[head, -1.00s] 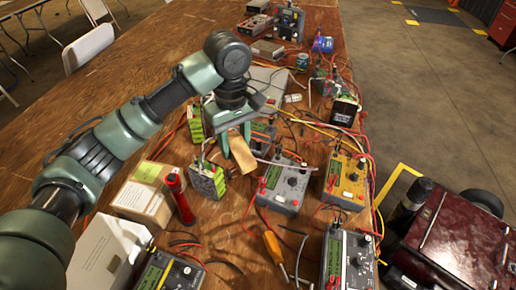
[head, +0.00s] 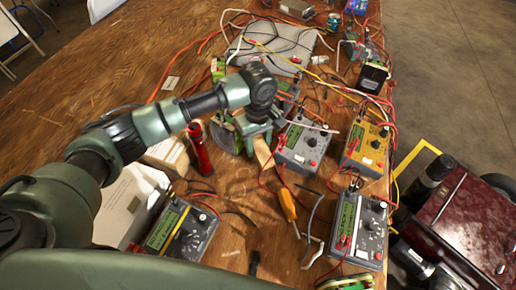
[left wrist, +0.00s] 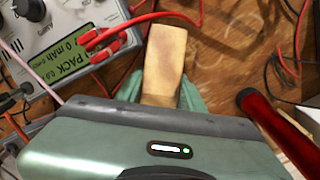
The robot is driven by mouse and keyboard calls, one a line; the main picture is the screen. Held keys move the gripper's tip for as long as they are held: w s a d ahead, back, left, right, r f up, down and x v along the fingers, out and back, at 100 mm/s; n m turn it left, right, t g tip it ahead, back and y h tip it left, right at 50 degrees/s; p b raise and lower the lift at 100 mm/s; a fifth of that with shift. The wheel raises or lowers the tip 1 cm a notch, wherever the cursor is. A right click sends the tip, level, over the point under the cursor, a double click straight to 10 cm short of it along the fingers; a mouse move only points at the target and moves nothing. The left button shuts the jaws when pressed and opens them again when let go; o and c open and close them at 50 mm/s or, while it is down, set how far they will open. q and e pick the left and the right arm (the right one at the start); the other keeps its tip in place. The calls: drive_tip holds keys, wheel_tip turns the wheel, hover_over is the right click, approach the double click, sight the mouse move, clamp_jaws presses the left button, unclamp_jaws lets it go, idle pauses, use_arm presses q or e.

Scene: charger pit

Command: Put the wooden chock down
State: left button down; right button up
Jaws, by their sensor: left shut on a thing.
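The wooden chock (head: 263,152) is a pale tan block. My left gripper (head: 256,132) is shut on it, with the chock sticking out past the fingers towards the near side of the table. The chock also shows in the left wrist view (left wrist: 165,60), between the green fingers, above or at the brown wooden tabletop (left wrist: 225,60). Whether it touches the wood I cannot tell. My right gripper is not in view.
A grey charger (head: 301,146) stands just right of the chock, and a red flashlight-like cylinder (head: 200,150) stands to its left. An orange-handled tool (head: 287,204) and loose cables lie in front. Another charger (head: 182,228) stands near left. Bare wood shows between them.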

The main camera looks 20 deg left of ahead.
use_arm(q)
drive_tip(key=shift+f, duration=1)
drive_tip(key=c, duration=0.9)
unclamp_jaws()
